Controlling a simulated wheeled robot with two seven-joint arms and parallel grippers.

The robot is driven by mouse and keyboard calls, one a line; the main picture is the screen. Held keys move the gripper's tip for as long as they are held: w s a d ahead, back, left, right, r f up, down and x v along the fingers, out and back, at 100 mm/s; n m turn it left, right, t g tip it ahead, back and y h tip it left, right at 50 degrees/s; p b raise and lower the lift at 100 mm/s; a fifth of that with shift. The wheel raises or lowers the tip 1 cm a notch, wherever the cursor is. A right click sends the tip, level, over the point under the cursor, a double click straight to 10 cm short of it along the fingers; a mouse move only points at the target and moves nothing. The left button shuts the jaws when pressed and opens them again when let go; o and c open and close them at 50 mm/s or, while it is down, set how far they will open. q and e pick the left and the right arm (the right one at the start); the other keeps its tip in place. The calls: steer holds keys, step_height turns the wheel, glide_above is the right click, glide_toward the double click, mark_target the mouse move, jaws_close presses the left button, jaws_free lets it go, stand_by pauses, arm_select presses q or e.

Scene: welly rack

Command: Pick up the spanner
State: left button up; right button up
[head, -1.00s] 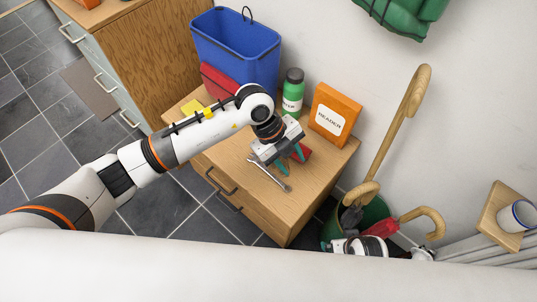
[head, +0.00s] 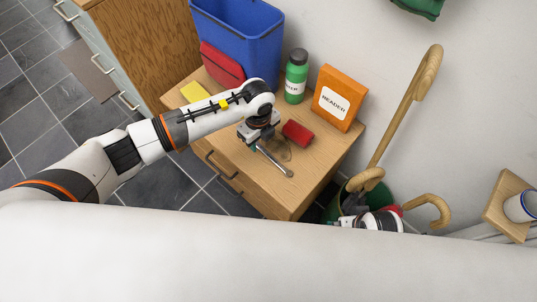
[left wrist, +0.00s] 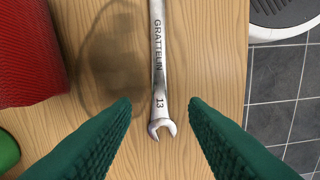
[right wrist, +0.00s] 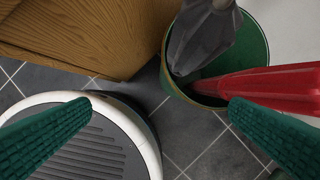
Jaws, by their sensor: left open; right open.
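The silver spanner (head: 275,162) lies on the wooden cabinet top, partly hidden by my left gripper in the head view. In the left wrist view the spanner (left wrist: 159,60) runs down the middle, its open jaw end lowest, with "GRATTELIN" and "13" on the shaft. My left gripper (left wrist: 159,105) is open, with its green fingers to either side of the spanner's jaw end; I cannot tell the height above the wood. My right gripper (right wrist: 158,108) is open and empty, low by the green bin.
The green bin (right wrist: 255,50) holds umbrellas and a cane.

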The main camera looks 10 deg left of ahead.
arm_select(q)
steer(key=shift+f, duration=1)
arm_select(e)
steer(key=shift+r, duration=0.95)
arm_select(q)
steer(key=shift+f, duration=0.1)
jaws_close()
